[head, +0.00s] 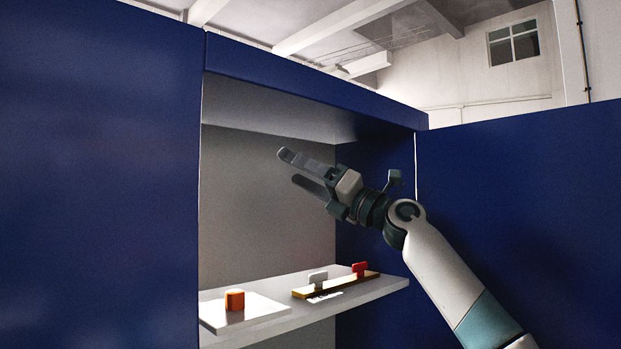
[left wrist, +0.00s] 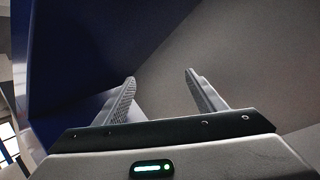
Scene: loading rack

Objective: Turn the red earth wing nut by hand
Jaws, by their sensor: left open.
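The red wing nut (head: 360,267) stands upright at the far right end of a brass-coloured bar (head: 338,286) on the shelf. A grey wing nut (head: 318,277) stands near the bar's left part. My left gripper (head: 290,167) is open and empty, high above the shelf inside the blue bay, up and to the left of the red wing nut and apart from it. In the left wrist view its two fingers (left wrist: 160,90) are spread with nothing between them, and no wing nut shows. My right gripper is not in view.
The light shelf (head: 385,289) spans the bay. An orange-red cylinder (head: 235,299) sits on a white plate (head: 262,309) at its left. A small white label (head: 325,297) lies before the bar. Blue side walls (head: 100,180) and an overhead panel (head: 300,85) bound the bay.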

